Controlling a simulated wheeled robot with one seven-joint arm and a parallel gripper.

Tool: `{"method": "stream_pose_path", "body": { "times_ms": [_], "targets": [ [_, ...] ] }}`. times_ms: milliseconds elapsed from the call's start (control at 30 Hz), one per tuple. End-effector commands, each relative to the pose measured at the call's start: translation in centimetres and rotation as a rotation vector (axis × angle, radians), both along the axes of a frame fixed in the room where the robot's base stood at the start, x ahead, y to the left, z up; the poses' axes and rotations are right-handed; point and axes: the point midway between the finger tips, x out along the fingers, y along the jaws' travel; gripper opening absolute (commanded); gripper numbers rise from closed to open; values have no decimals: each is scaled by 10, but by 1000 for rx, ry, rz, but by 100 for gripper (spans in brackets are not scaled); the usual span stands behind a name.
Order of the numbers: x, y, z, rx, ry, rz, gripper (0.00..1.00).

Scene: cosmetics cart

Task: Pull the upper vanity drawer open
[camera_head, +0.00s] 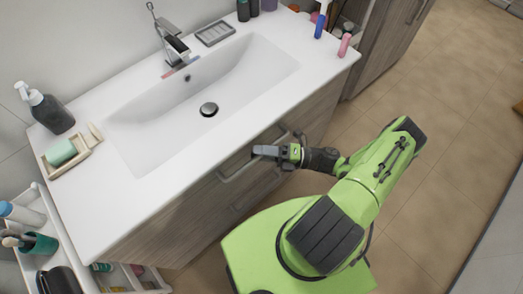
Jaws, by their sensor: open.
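The wood-grain vanity stands under a white basin top. Its upper drawer (186,212) appears shut, its front close under the countertop edge. A bar handle (230,175) runs along this front, and its right part is hidden behind my gripper. My gripper (272,148) is open at the vanity front, by the right part of the handle. I cannot tell from this view whether the handle lies between the fingers or whether they touch it. A lower drawer front (243,207) shows beneath, partly hidden by my arm.
The white basin top (110,208) overhangs close above the handle and carries a soap dish (65,153), a dark pump bottle (50,112) and small bottles. A white cart (42,198) stands at left. Tiled floor (450,140) is free at right.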

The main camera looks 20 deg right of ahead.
Motion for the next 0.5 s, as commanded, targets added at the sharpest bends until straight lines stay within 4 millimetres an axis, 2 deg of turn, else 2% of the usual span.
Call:
{"method": "stream_pose_path", "body": {
  "times_ms": [167,433,500],
  "targets": [
    [0,0,0,0,0,0,42],
    [0,0,0,0,0,0,0],
    [0,0,0,0,0,0,0]
  ]
}}
